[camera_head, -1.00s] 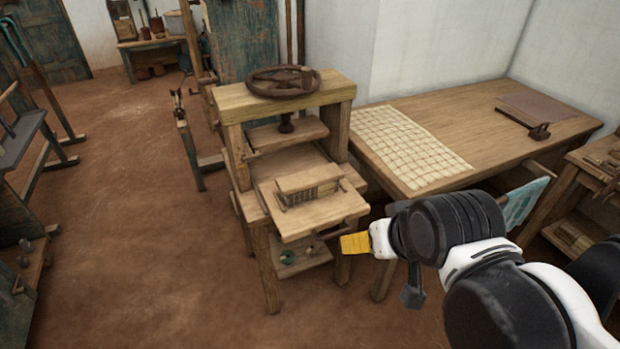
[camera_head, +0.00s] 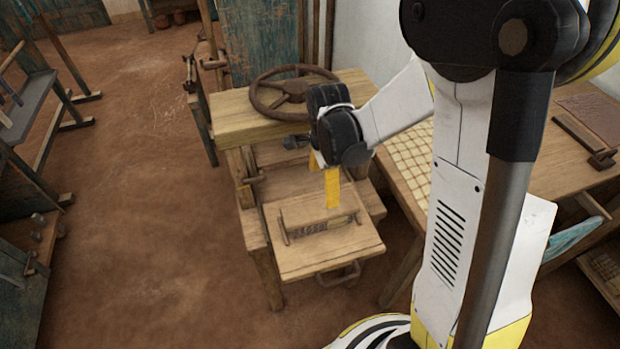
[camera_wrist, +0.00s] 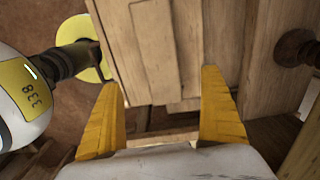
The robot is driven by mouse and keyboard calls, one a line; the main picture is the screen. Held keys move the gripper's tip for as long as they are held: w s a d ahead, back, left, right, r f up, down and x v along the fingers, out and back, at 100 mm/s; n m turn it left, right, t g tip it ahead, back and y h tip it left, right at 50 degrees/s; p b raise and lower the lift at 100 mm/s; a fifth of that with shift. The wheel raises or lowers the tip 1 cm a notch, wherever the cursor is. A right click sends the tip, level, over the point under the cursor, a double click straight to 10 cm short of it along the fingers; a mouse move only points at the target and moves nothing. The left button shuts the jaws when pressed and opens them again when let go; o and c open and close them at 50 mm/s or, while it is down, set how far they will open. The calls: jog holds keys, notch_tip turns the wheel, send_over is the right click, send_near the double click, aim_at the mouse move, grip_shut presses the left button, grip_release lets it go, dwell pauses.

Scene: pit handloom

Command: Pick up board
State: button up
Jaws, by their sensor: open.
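A small wooden board (camera_head: 300,208) lies on the pull-out bed (camera_head: 335,250) of the wooden press, over a row of small slats. Its right part is behind my yellow fingers in the head view. In the wrist view, a narrow raised board (camera_wrist: 155,50) lies on a wider wooden surface, ahead of and between the fingertips. My gripper (camera_head: 332,190) points down over the press bed, at the board. Its two yellow fingers (camera_wrist: 160,112) are spread wide with nothing between them. I cannot tell whether the fingers touch the board.
The press frame (camera_head: 240,125) with a handwheel (camera_head: 290,92) stands close behind my gripper. The press screw (camera_wrist: 297,47) shows at the right in the wrist view. A table with a gridded cloth (camera_head: 408,160) stands right of the press.

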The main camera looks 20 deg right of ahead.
jog(key=b, duration=0.2)
send_over(320, 208)
jog(key=f, duration=0.4)
jog(key=shift+s+d+f, duration=0.15)
jog(key=shift+d+f, duration=0.05)
jog(key=shift+f, duration=0.05)
jog(key=f+b, duration=0.1)
jog(key=f, duration=0.3)
jog(key=f+b, duration=0.1)
jog(key=f, duration=0.1)
jog(key=shift+w+a+f+b, duration=0.1)
jog(key=shift+w+a+b, duration=0.15)
jog(key=shift+b, duration=0.1)
jog(key=shift+d, duration=0.1)
jog(key=c, duration=1.4)
